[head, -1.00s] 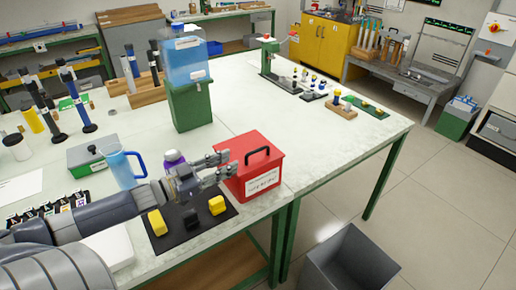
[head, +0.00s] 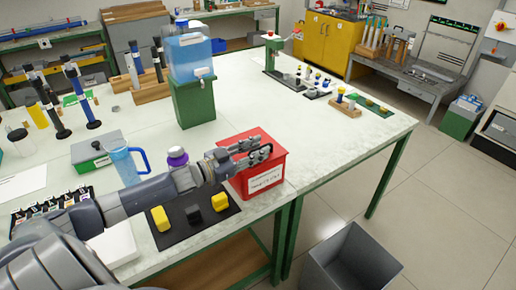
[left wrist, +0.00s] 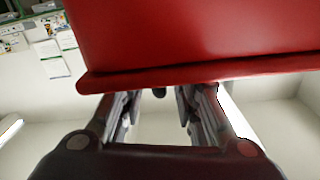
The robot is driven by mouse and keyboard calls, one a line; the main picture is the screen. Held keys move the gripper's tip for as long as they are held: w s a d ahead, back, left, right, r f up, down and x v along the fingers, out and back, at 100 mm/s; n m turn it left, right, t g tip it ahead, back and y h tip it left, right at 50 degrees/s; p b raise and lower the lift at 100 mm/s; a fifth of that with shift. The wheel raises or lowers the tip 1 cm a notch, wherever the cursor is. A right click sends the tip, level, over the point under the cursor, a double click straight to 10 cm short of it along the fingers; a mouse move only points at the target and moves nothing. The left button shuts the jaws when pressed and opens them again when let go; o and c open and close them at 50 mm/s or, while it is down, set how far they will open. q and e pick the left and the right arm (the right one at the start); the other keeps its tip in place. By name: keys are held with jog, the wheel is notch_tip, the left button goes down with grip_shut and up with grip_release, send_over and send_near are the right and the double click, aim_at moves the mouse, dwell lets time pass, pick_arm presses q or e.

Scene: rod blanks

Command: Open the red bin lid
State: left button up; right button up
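The red bin (head: 279,167) stands near the front right edge of the white bench, with a white label on its front. Its lid (head: 268,138) looks shut. My left gripper (head: 264,151) reaches from the left over the lid and hides the black handle in the head view. In the left wrist view, the red bin (left wrist: 200,35) fills the top and its rim runs just above the fingers. The fingers (left wrist: 160,108) are apart, with a small dark piece between them, perhaps the handle. I cannot tell whether they touch it. My right gripper is not in view.
A black mat (head: 178,232) with two yellow blocks and a black block lies left of the bin. A purple-capped bottle (head: 177,157) and a blue mug (head: 124,166) stand close to my left arm. A grey open bin (head: 351,262) stands on the floor.

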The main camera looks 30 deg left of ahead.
pick_arm(q)
jog(key=shift+w+d, duration=0.15)
jog(key=shift+w, duration=0.2)
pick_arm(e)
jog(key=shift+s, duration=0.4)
pick_arm(q)
grip_shut()
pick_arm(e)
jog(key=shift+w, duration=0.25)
pick_arm(q)
jog(key=shift+r, duration=0.1)
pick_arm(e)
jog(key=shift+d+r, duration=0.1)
